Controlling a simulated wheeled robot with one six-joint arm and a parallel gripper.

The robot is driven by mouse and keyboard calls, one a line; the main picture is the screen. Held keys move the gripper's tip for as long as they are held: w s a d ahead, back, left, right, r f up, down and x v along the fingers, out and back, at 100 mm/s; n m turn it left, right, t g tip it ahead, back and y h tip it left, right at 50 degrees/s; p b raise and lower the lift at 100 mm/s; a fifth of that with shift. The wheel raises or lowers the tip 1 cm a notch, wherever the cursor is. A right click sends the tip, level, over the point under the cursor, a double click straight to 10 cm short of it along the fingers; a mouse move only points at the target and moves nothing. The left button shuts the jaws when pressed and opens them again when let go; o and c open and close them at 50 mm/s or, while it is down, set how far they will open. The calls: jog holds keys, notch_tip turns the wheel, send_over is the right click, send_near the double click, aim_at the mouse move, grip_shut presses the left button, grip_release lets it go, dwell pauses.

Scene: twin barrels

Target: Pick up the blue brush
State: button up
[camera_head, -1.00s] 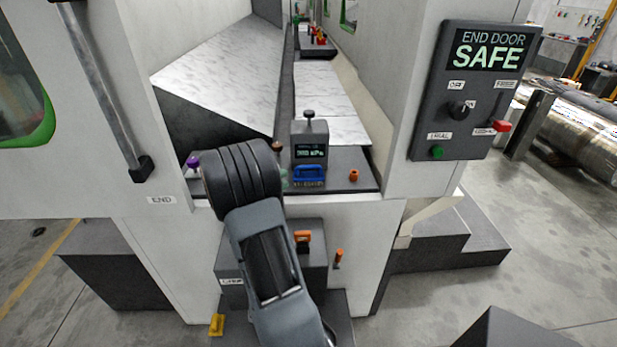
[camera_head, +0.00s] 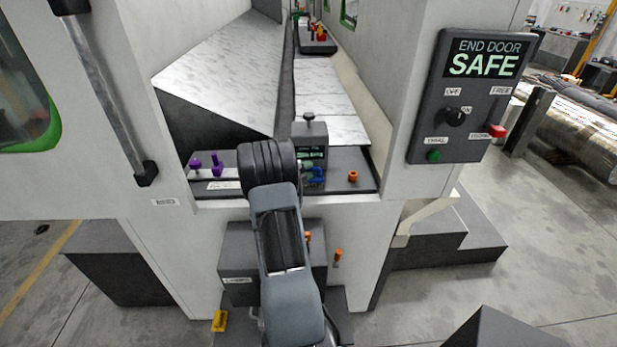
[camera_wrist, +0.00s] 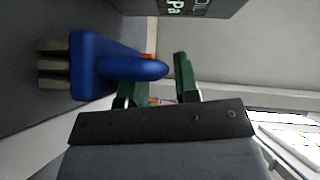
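The blue brush (camera_head: 318,177) stands on the dark shelf, in front of a grey gauge box and partly covered by my arm. In the wrist view the brush (camera_wrist: 92,64) is large at the left, its pale bristles pointing left and its rounded handle reaching right. My gripper (camera_wrist: 166,72) has two green fingers with a gap between them. The handle overlaps the left finger and hides its tip; its end reaches into the view of the gap. The right finger is clear of the handle. I cannot tell whether anything touches. In the head view my wrist hides most of the gripper.
The gauge box (camera_head: 310,140) stands close behind the brush. An orange part (camera_head: 352,176) is to the right on the shelf (camera_head: 368,184), and purple knobs (camera_head: 216,162) are to the left. The machine's white walls flank the opening; a control panel (camera_head: 470,100) hangs at the right.

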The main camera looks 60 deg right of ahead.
jog(key=shift+d, duration=0.15)
jog(key=shift+c, duration=0.3)
grip_shut()
jog(key=shift+r, duration=0.1)
